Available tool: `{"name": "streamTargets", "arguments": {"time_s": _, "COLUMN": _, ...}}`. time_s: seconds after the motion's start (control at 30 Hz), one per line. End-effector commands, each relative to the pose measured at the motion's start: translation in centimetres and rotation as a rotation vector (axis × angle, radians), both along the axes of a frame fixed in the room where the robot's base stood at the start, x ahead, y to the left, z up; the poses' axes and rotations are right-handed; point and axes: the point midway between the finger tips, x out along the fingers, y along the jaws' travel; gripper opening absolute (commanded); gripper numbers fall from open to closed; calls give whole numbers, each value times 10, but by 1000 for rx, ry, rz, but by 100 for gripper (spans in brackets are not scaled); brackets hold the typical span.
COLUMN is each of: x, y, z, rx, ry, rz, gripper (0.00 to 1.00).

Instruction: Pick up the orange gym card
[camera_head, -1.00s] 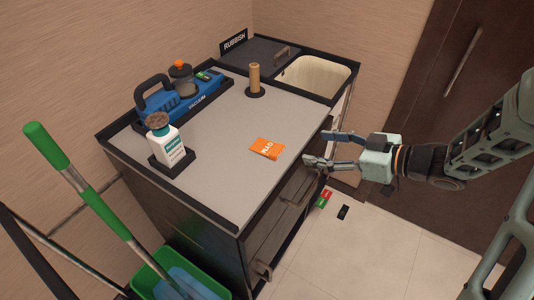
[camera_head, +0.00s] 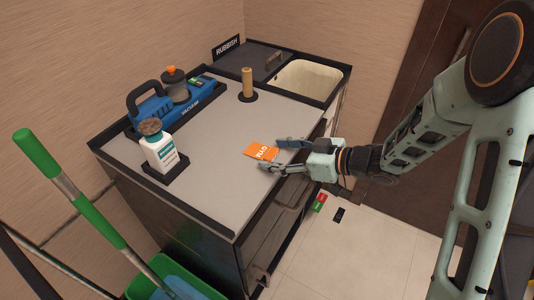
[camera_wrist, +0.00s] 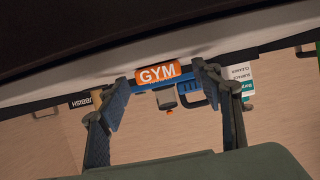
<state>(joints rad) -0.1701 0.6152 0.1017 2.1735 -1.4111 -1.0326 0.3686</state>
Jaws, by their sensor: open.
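The orange gym card (camera_head: 262,151) lies flat on the grey counter top (camera_head: 215,185), close to its right edge. In the wrist view the card (camera_wrist: 158,74) shows its white GYM lettering and sits between the two fingers, beyond their tips. My gripper (camera_head: 270,155) comes in from the right with its fingers spread. Its fingertips are at the card's right side, one near the far corner and one near the close corner. The wrist view shows the open gripper (camera_wrist: 158,72) with nothing held. Whether a finger touches the card I cannot tell.
A blue vacuum (camera_head: 176,99) and a white bottle (camera_head: 159,148) stand at the counter's left. A wooden post (camera_head: 247,82) stands behind the card. An open bin (camera_head: 307,80) is at the back right. A raised black rim edges parts of the counter.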

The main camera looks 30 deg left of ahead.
Motion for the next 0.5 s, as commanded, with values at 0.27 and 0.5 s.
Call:
{"name": "streamTargets", "arguments": {"time_s": 0.27, "x": 0, "y": 1, "z": -1, "rx": 0, "ry": 1, "rz": -1, "gripper": 55}}
{"name": "streamTargets", "arguments": {"time_s": 0.5, "x": 0, "y": 1, "z": -1, "rx": 0, "ry": 1, "rz": -1, "gripper": 29}}
